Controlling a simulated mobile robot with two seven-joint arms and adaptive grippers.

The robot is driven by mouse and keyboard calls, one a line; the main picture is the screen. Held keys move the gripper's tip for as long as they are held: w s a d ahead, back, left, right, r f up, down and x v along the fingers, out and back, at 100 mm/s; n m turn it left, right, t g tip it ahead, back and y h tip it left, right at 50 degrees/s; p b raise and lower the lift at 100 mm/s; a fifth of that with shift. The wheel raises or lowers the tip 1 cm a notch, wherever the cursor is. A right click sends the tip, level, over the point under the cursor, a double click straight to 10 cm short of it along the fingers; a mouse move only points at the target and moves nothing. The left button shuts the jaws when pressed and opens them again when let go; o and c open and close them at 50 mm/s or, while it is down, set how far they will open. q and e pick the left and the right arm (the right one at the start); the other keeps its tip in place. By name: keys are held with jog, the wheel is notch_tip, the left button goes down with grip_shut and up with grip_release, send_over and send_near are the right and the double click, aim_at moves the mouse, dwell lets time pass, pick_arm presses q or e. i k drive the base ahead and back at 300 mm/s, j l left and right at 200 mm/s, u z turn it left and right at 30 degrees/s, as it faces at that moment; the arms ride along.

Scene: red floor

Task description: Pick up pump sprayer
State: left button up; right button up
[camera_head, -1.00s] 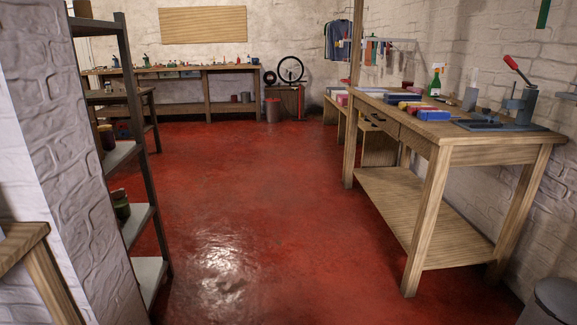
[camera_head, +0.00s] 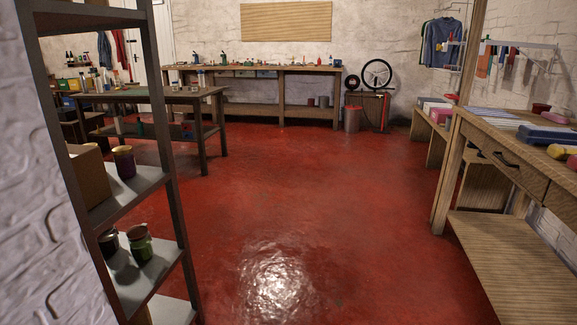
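I cannot make out a pump sprayer for certain in this view. Several small bottles and items stand on the dark table (camera_head: 150,97) at the left and on the long back workbench (camera_head: 245,69), too small to identify. Neither of my grippers is in view.
A metal shelf (camera_head: 140,190) with jars and a brown box (camera_head: 88,178) stands close on the left, beside a white brick wall (camera_head: 45,240). A wooden workbench (camera_head: 520,250) stands on the right. Red floor (camera_head: 310,190) lies clear between them. A bin (camera_head: 352,120) stands at the back.

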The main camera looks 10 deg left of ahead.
aim_at(97, 81)
jog(key=i, duration=1.7)
jog(key=i+l+u, duration=0.1)
jog(key=i, duration=1.6)
jog(key=i+j+u, duration=0.1)
jog(key=i+u, duration=0.6)
jog(key=u, duration=0.2)
jog(key=i+l+u, duration=0.2)
jog(key=i+u, duration=0.25)
jog(key=i+j+u, duration=0.25)
jog(key=i+u, duration=0.2)
jog(key=i, duration=0.15)
jog(key=i+u, duration=0.5)
jog(key=i+z, duration=0.1)
jog(key=i, duration=0.7)
jog(key=i+z, duration=0.1)
jog(key=i, duration=0.7)
jog(key=i+j+z, duration=0.1)
jog(key=i, duration=0.7)
jog(key=i+j+z, duration=0.1)
jog(key=i, duration=0.7)
jog(key=j+u, duration=0.1)
jog(key=u, duration=0.5)
jog(key=i+j+u, duration=0.15)
jog(key=i+u, duration=0.15)
jog(key=i, duration=0.15)
jog(key=i+u, duration=0.25)
jog(key=i, duration=0.25)
